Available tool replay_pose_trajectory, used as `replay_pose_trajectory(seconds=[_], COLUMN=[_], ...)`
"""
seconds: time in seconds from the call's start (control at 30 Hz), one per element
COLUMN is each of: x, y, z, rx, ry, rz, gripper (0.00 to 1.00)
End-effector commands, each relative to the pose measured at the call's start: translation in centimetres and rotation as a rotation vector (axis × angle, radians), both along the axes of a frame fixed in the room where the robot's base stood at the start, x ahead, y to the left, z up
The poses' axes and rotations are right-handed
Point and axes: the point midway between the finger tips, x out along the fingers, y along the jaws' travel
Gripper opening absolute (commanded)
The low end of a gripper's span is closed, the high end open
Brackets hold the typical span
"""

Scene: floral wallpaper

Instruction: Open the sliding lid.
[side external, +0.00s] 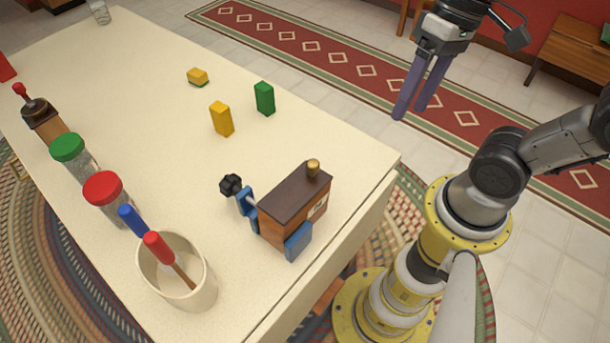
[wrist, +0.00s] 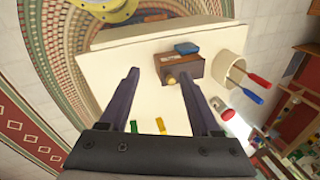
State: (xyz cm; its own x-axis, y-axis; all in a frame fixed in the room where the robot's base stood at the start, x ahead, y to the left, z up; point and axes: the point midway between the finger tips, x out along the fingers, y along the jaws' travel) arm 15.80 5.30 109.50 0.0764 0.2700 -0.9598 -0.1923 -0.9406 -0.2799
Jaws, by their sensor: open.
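A wooden box (side external: 292,212) with a dark brown sliding lid (side external: 294,190) stands near the table's front edge. A small brass knob (side external: 313,167) sits on the lid at its far end. The lid appears to cover the box top. A blue clamp (side external: 298,241) with a black handle (side external: 231,185) grips the box. The box (wrist: 185,67) and knob (wrist: 171,79) also show in the wrist view. My gripper (side external: 410,112) is open and empty, high and to the right of the box, apart from it. Its two purple fingers (wrist: 161,82) are spread in the wrist view.
A white cup (side external: 178,272) with red- and blue-handled tools stands left of the box. Jars with red (side external: 104,187) and green (side external: 67,147) lids and a grinder (side external: 42,119) line the left. Yellow (side external: 221,119) and green (side external: 264,99) blocks stand behind. The table's middle is clear.

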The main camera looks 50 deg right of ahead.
Motion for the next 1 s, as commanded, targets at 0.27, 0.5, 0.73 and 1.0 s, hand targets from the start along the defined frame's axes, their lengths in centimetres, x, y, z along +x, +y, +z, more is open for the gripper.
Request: replay_pose_trajectory(seconds=[0.27, 0.5, 0.73, 1.0], x=[4.3, 9.0, 13.4, 16.3], y=[2.4, 2.7, 1.4, -1.1], z=[-0.8, -3.0, -7.0, -14.3], rx=[0.248, 0.466, 0.676, 0.879], ry=[0.407, 0.715, 0.97, 1.205], rz=[-0.13, -0.252, -0.382, -0.539], gripper=[0.64, 0.64, 0.64, 0.64])
